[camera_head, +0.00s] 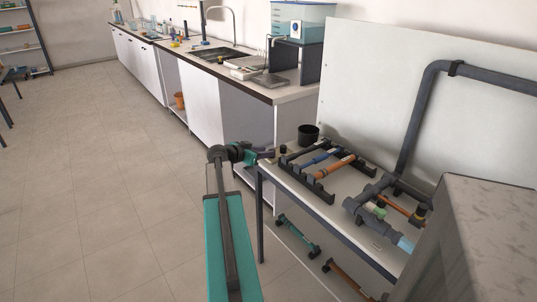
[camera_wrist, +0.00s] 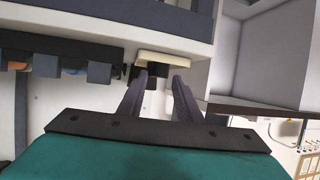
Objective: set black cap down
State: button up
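My gripper (camera_head: 266,154) is at the left edge of the table (camera_head: 318,201), near its far corner, in the head view. In the wrist view both dark fingers of my gripper (camera_wrist: 160,76) show, with a small black piece, the black cap (camera_wrist: 157,80), between their tips. The cap seems to fill the gap, so the fingers look shut on it. A pale cream plate (camera_wrist: 163,62) lies right beyond the fingertips; whether the cap touches it I cannot tell. In the head view the cap is too small to make out for certain.
A black cup (camera_head: 308,134) stands on the table just right of my gripper. A dark rack (camera_head: 313,184) with blue and orange tubes lies in front. Grey pipework (camera_head: 360,207) is further right. A white counter (camera_head: 277,97) with a sink is behind.

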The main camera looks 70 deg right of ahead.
jog(key=v, duration=0.7)
jog(key=shift+r, duration=0.1)
dwell(0.5)
